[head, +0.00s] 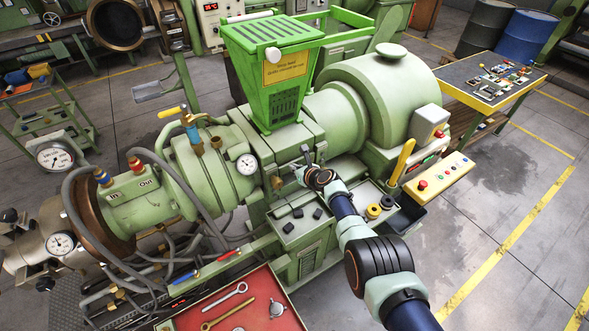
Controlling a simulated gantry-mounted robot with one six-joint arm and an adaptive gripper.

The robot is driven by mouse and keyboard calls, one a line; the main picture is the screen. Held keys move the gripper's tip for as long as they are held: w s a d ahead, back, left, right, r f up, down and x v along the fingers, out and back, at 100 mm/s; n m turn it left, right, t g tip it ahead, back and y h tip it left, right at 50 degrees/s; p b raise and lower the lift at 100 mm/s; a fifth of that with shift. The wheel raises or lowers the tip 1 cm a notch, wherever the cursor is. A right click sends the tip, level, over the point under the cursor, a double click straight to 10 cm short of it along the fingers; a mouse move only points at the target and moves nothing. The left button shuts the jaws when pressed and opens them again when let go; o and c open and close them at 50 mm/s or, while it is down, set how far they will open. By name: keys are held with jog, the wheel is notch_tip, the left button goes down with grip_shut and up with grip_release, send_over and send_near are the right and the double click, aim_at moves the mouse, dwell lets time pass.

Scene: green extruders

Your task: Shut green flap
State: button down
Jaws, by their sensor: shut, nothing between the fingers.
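The green hopper (276,98) stands on top of the green extruder, with a yellow sign on its front. A slotted green panel (272,33), which looks like the flap, lies across the hopper's top. Whether it is fully down is hard to tell from this angle. My gripper (305,154) is low in front of the extruder body, below and to the right of the hopper, apart from the panel. Its fingers are shut and empty. Whether they touch the machine's block cannot be told.
A control box with a yellow lever (402,160) and a button panel (438,178) stand right of my arm. Hoses (180,205) run along the left. A red tray (232,305) with tools lies in front. Green frame bars rise behind the hopper. Open floor lies right.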

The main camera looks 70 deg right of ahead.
notch_tip(320, 180, up, 10)
jog(key=s+a+p, duration=0.1)
jog(key=s+p, duration=0.1)
jog(key=p, duration=0.7)
jog(key=shift+a+f+p, duration=0.2)
jog(key=shift+p, duration=0.1)
